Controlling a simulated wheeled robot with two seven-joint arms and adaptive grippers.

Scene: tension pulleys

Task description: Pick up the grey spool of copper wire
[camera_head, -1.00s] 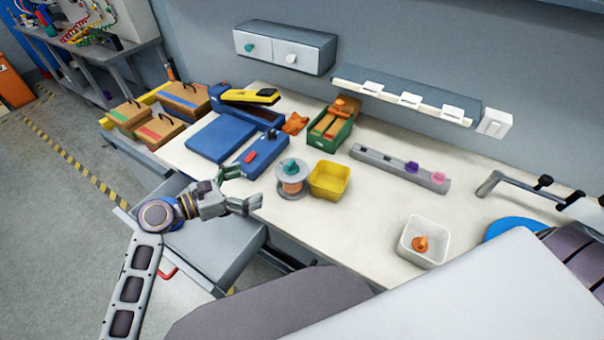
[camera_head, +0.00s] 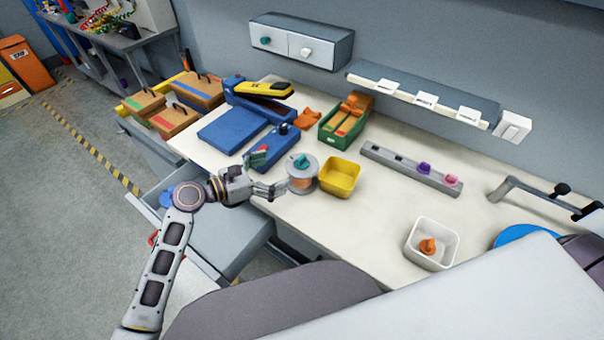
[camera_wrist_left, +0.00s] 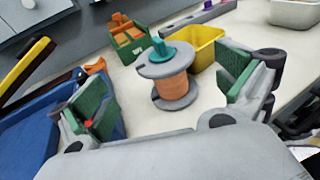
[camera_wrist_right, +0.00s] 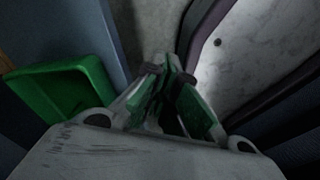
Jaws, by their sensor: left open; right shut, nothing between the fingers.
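The grey spool (camera_head: 301,180) stands upright near the front edge of the table, with orange copper wire around its core and a teal knob on top. In the left wrist view the spool (camera_wrist_left: 168,78) is ahead, between the two spread fingers but beyond their tips. My left gripper (camera_head: 270,170) is open and empty, just left of the spool and apart from it. It also shows in the left wrist view (camera_wrist_left: 170,95) with green finger pads. My right gripper (camera_wrist_right: 170,85) is shut and empty, seen only in the right wrist view, away from the spool.
A yellow bin (camera_head: 340,178) stands close to the right of the spool. A blue device (camera_head: 272,150) lies to its left. A green box (camera_head: 345,122) with orange parts is behind. A white bin (camera_head: 432,244) sits farther right. A green tray (camera_wrist_right: 65,90) is near my right gripper.

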